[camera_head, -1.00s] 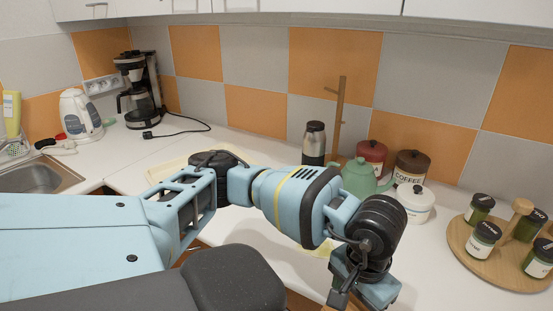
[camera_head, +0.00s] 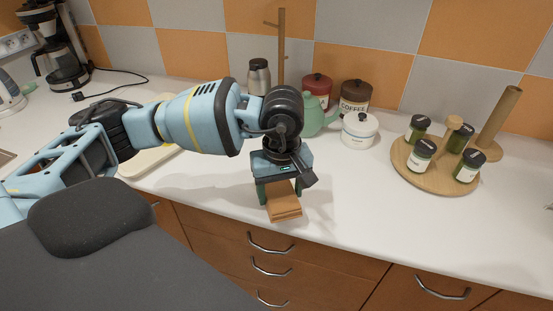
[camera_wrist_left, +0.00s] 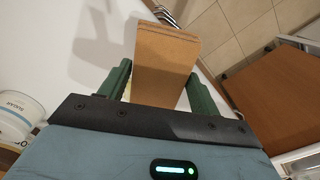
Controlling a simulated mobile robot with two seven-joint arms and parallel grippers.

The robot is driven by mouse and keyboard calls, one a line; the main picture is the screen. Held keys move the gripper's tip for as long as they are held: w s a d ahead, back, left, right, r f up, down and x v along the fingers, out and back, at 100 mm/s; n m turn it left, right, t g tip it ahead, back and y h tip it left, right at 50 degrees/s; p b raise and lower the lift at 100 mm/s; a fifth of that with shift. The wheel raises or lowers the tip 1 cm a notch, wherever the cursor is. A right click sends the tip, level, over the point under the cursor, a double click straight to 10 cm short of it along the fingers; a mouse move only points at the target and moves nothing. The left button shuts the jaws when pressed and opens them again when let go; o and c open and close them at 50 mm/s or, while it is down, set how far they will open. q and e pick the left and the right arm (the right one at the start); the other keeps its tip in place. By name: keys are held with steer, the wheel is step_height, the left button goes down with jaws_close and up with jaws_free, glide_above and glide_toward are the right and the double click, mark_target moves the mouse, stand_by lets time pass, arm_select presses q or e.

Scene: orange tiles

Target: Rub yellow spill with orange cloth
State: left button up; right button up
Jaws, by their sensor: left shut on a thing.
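My left gripper (camera_head: 279,190) points down over the front part of the white counter (camera_head: 345,205). Its green fingers are shut on the orange cloth (camera_head: 285,210), which looks like a stiff, folded orange-brown block. The cloth hangs below the fingers near the counter's front edge; I cannot tell whether it touches the counter. In the left wrist view the cloth (camera_wrist_left: 166,62) sits between the two fingers (camera_wrist_left: 160,90). My right gripper is not in view.
A green teapot (camera_head: 313,118), white pot (camera_head: 359,131), canisters (camera_head: 355,97) and a flask (camera_head: 259,76) stand behind the gripper. A round wooden tray (camera_head: 412,176) with jars is at the right. A pale board (camera_head: 146,162) lies left. The counter between gripper and tray is clear.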

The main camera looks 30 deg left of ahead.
arm_select(q)
steer(key=w+a+n, duration=0.1)
steer(key=n, duration=0.1)
steer(key=w+a+r+n, duration=0.1)
steer(key=n, duration=0.2)
steer(key=w+a+r+n, duration=0.1)
steer(key=n, duration=0.2)
steer(key=shift+w+r, duration=0.2)
steer(key=shift+w, duration=0.2)
steer(key=shift+w+a+r+n+p, duration=0.15)
steer(key=shift+w+n, duration=0.05)
steer(key=shift+n, duration=0.4)
steer(key=shift+w+a+r+n+p, duration=0.1)
steer(key=shift+w+a+n+p, duration=0.1)
steer(key=shift+n, duration=0.4)
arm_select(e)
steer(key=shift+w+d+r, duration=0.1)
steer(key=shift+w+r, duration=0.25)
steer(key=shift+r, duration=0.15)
arm_select(q)
steer(key=shift+f, duration=0.15)
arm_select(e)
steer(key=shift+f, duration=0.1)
